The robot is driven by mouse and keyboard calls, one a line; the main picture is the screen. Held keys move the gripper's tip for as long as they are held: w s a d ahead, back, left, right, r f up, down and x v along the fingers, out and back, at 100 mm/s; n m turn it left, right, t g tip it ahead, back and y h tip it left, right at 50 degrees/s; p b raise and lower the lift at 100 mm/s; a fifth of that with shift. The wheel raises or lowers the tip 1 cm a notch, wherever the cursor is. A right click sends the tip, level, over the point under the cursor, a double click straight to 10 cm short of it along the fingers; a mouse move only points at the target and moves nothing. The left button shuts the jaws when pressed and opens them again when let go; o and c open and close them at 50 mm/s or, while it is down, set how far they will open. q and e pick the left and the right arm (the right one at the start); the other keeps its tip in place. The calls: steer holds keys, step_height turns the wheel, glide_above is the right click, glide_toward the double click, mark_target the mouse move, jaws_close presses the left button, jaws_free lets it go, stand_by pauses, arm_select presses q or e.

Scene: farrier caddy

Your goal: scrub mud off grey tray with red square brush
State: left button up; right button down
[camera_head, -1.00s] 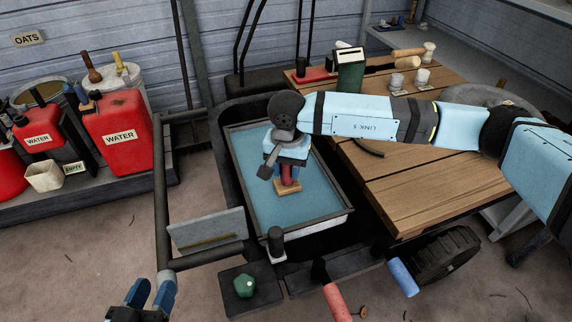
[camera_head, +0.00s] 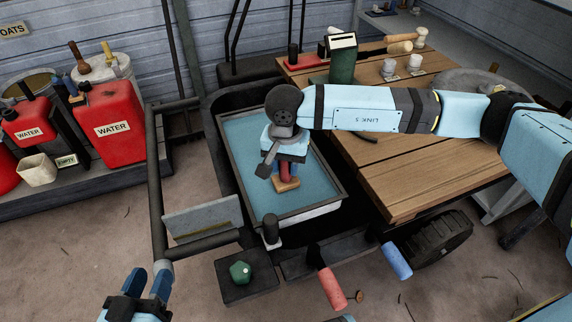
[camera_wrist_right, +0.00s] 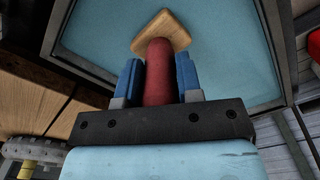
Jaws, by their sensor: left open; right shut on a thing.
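The grey tray (camera_head: 323,210) lies in the dark cart frame, with a dark grey rim and a flat blue-teal inside. I see no clear mud on it. The red square brush (camera_head: 288,184) has a red handle and a square wooden block; its bristles are hidden. My right gripper (camera_head: 286,163) is shut on the handle, above the tray's inside. The right wrist view shows the handle (camera_wrist_right: 158,70) between the blue fingers and the block (camera_wrist_right: 163,30) over the teal surface. I cannot tell if the brush touches it. My left gripper (camera_head: 149,283) is open and empty at the bottom left.
A wooden tabletop (camera_head: 430,165) adjoins the tray on the right, holding a green box (camera_head: 343,58). A grey panel (camera_head: 202,217) and a green lump (camera_head: 240,271) are at the cart's front. Red (camera_head: 333,288) and blue (camera_head: 397,261) handles stick out there. Red water cans (camera_head: 110,120) stand left.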

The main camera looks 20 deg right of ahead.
steer(key=shift+w+a+r+b, duration=0.1)
steer(key=shift+w+b, duration=0.55)
steer(key=shift+w, duration=1.15)
steer(key=shift+w+f+b, duration=0.2)
steer(key=shift+w+b, duration=0.85)
steer(key=shift+w, duration=1)
steer(key=shift+r, duration=0.1)
steer(key=shift+r+p, duration=0.35)
steer(key=shift+r, duration=0.35)
